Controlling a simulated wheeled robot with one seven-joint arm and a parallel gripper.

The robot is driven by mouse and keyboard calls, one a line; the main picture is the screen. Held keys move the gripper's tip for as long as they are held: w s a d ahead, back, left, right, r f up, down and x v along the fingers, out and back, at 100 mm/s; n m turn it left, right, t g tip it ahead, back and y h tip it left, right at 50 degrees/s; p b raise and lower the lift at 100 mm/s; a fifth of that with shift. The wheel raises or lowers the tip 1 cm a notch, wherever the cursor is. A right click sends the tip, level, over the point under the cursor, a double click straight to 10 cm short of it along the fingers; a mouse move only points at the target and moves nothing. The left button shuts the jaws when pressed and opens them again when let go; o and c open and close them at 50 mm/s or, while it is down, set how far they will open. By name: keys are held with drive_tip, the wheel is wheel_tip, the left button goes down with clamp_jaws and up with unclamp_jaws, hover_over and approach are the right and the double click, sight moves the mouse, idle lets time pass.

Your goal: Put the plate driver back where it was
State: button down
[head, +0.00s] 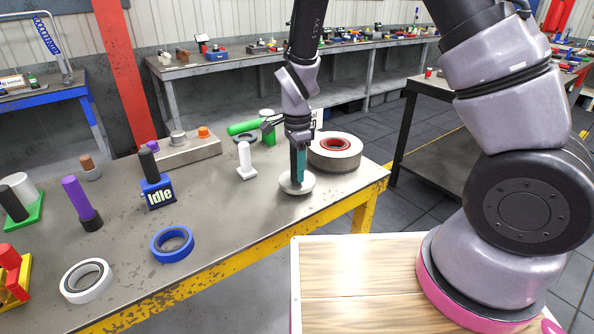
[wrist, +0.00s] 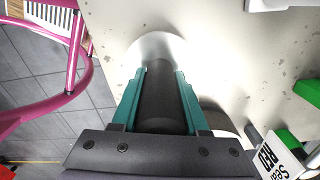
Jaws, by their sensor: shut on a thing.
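The tool I take for the plate driver has a dark upright handle (wrist: 160,100) and a round pale metal disc (head: 297,183) at its lower end. My gripper (head: 299,165) points down over the workbench (head: 225,205), with its teal fingers shut around the handle. In the wrist view, the dark handle lies between the fingers, and the disc (wrist: 158,45) shows beyond them. The disc is at or just above the bench top; I cannot tell if it touches. The fingers hide part of the handle.
A grey reel with a red core (head: 350,155) lies close behind right. A white-handled piece (head: 245,160) stands to the left, near a blue "Idle" block (head: 157,192). Blue (head: 172,244) and white (head: 85,281) rings lie at front left. Bare bench lies between.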

drive_tip(key=shift+f, duration=0.35)
drive_tip(key=shift+f, duration=0.15)
drive_tip(key=shift+c, duration=2.1)
unclamp_jaws()
